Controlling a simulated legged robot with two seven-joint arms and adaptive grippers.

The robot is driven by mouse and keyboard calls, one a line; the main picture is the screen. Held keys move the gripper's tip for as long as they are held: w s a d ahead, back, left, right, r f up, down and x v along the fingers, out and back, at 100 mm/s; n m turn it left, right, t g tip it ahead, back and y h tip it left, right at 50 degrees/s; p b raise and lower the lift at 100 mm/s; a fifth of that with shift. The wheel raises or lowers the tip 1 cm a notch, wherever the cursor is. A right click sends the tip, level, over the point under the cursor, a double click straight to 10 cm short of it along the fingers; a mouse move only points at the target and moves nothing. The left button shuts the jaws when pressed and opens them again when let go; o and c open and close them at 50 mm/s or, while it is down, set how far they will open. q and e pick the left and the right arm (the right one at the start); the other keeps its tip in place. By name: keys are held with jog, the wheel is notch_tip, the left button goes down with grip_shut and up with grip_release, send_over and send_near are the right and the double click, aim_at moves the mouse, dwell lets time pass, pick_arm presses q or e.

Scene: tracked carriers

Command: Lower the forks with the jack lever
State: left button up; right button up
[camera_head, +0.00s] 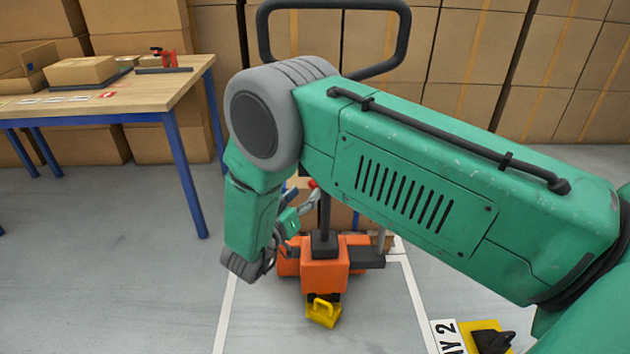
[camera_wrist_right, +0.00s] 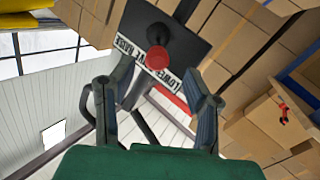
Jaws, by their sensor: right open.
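The orange pallet jack (camera_head: 325,270) stands on the floor, with its black loop handle (camera_head: 405,40) rising behind my right arm. The red knob of the jack lever (camera_head: 313,184) shows beside my right gripper (camera_head: 298,207). In the right wrist view, the red knob (camera_wrist_right: 160,57) sits in front of a black plate (camera_wrist_right: 195,35) with a white label that includes the word LOWER. My right gripper (camera_wrist_right: 157,75) is open, with one finger on each side of the view below the knob. I see no contact with the knob. The forks are hidden. My left gripper is not in view.
A wooden table (camera_head: 150,92) with blue legs stands at the left, bearing a cardboard box (camera_head: 80,71). Stacked cartons (camera_head: 565,70) line the back. White lines mark the grey floor, which is clear at left.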

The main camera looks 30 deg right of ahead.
jog(key=b+x, duration=0.1)
jog(key=x, duration=0.6)
jog(key=shift+d, duration=0.15)
